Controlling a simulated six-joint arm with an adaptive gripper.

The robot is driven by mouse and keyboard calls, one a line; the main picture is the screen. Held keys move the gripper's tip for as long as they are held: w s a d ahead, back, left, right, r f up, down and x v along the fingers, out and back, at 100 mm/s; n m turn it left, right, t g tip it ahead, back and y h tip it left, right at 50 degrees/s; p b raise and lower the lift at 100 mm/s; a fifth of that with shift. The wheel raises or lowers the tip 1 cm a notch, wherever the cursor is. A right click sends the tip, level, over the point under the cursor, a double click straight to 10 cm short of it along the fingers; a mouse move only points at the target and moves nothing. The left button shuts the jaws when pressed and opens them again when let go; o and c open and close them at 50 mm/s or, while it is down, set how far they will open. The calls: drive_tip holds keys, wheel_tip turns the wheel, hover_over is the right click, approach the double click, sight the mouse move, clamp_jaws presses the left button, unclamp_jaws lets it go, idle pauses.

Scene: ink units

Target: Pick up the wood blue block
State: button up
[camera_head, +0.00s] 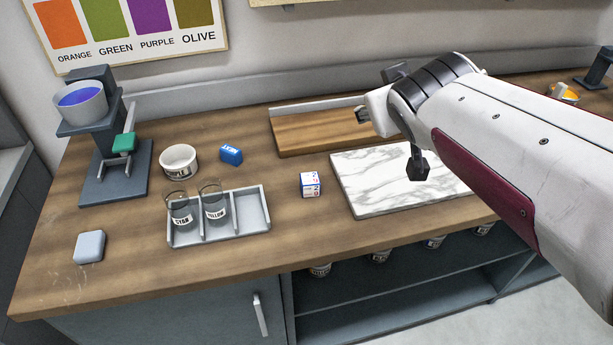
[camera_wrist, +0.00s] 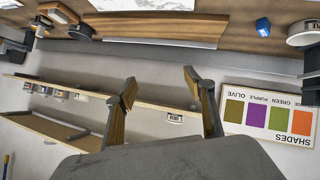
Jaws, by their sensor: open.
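My gripper (camera_head: 390,140) is to the right of the block, above the marble slab and wooden board, well apart from the block. In the wrist view, the fingers of my gripper (camera_wrist: 158,90) are spread with nothing between them.
A white bowl (camera_head: 179,161) stands close left of the block. A grey tray (camera_head: 252,217) with two labelled glass cups is in front. A small white-and-blue box (camera_head: 310,185), a marble slab (camera_head: 365,203) and a wooden board (camera_head: 300,135) lie to the right. Bare counter surrounds the block's right side.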

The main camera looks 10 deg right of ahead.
drive_tip(key=w+r+n+t+y, duration=0.1)
drive_tip(key=w+r+n+t, duration=0.1)
drive_tip(key=w, duration=0.6)
drive_tip(key=w+r+n+t+y, duration=0.2)
drive_tip(key=w, duration=0.6)
drive_tip(key=w+a+f+n+g+y, duration=0.1)
drive_tip(key=w+a+f+n+y, duration=0.1)
drive_tip(key=w+f+n+y, duration=0.35)
drive_tip(key=n+g+y, duration=0.5)
drive_tip(key=g+y, duration=0.3)
drive_tip(key=g, duration=0.3)
approach(312, 179)
drive_tip(key=shift+w+a+f, duration=0.2)
drive_tip(key=shift+w+a, duration=0.05)
drive_tip(key=shift+a, duration=0.3)
drive_tip(key=shift+a, duration=0.15)
drive_tip(key=shift+x, duration=1.2)
